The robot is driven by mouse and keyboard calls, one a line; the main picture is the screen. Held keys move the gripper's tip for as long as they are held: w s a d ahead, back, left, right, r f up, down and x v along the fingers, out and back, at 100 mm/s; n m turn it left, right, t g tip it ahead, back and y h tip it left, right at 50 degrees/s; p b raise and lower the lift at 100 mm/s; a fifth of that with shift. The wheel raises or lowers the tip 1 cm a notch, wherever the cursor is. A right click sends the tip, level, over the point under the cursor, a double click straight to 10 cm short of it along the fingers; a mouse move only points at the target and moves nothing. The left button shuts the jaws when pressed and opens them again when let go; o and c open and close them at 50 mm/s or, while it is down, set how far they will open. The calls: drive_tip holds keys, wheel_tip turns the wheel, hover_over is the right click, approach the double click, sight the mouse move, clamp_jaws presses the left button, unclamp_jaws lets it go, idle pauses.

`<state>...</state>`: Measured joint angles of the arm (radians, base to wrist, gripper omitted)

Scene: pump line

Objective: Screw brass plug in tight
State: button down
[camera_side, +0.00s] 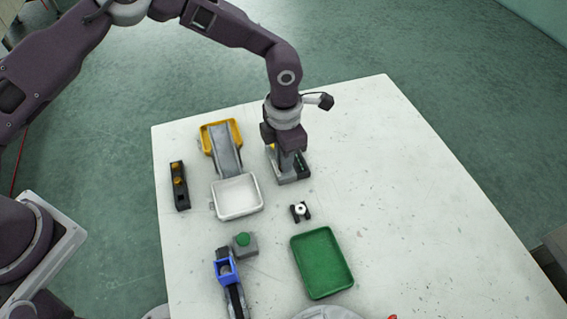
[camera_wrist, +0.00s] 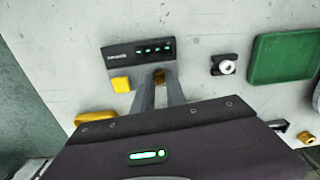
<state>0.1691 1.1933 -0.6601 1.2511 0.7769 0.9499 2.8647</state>
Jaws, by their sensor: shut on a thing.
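The brass plug (camera_wrist: 159,76) shows between my fingertips in the wrist view. My gripper (camera_wrist: 158,84) is shut on it, pointing down. The plug sits beside the lower edge of a dark panel (camera_wrist: 141,52) with several green lights. In the side view my gripper (camera_side: 289,168) is low over a grey fixture (camera_side: 293,181) with the dark panel at its right. The fingers and wrist hide the plug and its seat there. I cannot tell how deep the plug sits or whether threads are engaged.
A yellow block (camera_wrist: 121,85) is left of my fingers. A grey chute (camera_side: 227,155) leads to a white tray (camera_side: 237,197). A black rack (camera_side: 181,195) stands left. A black holder with a white ring (camera_side: 300,210), green tray (camera_side: 322,263) and green button (camera_side: 243,239) stand nearer. The table's right is clear.

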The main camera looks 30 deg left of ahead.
drive_tip(key=c, duration=1.6)
unclamp_jaws()
drive_tip(key=shift+o, duration=0.2)
drive_tip(key=shift+r, duration=0.1)
drive_tip(key=shift+r, duration=2.2)
